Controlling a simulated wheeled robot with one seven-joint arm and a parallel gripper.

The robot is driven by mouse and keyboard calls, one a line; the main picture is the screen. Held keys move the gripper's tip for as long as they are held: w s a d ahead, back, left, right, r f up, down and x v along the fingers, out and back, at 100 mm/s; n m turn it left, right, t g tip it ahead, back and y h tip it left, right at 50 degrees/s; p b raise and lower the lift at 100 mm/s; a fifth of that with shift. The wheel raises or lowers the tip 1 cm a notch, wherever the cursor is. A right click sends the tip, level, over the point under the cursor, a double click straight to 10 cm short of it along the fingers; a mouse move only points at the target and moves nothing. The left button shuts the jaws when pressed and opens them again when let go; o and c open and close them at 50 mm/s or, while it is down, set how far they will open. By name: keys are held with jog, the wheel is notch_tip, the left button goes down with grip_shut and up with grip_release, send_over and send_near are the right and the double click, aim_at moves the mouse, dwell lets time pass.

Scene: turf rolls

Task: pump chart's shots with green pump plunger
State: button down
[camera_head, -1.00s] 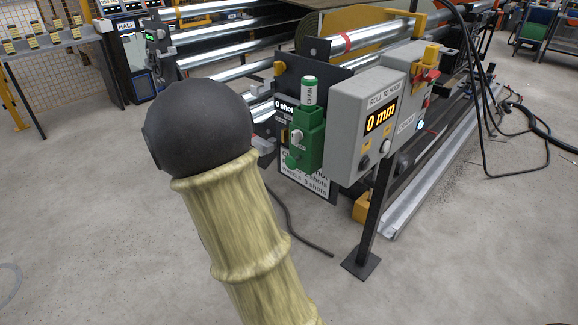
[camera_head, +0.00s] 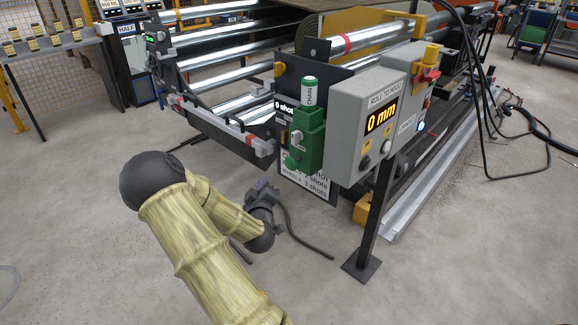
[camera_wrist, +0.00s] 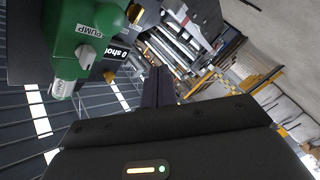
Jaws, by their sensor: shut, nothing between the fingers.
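The green pump (camera_head: 309,140) is mounted on a dark panel beside a grey box. It carries a cylinder marked CHAIN (camera_head: 309,94), a pale knob (camera_head: 297,136) and a rounded green part (camera_head: 292,159); I cannot tell which is the plunger. A display (camera_head: 284,106) reads "0 shot". The white chart (camera_head: 312,186) hangs below, partly covered; a line ending in "3 shots" is legible. My gripper (camera_head: 264,186) is below and left of the pump, apart from it. In the wrist view my shut, empty fingers (camera_wrist: 158,85) are right of the pump (camera_wrist: 88,35), labelled PUMP.
The grey control box (camera_head: 366,125) reads "0 mm" and stands on a dark post (camera_head: 374,215). A roller frame (camera_head: 215,75) lies behind and left. A dark cable (camera_head: 300,235) is on the floor below my gripper. Open floor (camera_head: 70,200) lies at left.

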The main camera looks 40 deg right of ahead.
aim_at(290, 166)
jog(key=shift+d, duration=0.1)
jog(key=d, duration=0.8)
jog(key=shift+w+d, duration=0.25)
jog(key=shift+w, duration=0.05)
jog(key=shift+d, duration=0.1)
dwell(1.7)
jog(key=shift+d, duration=0.35)
jog(key=shift+w+d, duration=0.1)
jog(key=shift+d, duration=1.25)
dwell(1.6)
dwell(0.4)
jog(key=shift+a+b, duration=0.4)
jog(key=shift+a, duration=1.3)
jog(key=shift+a, duration=0.15)
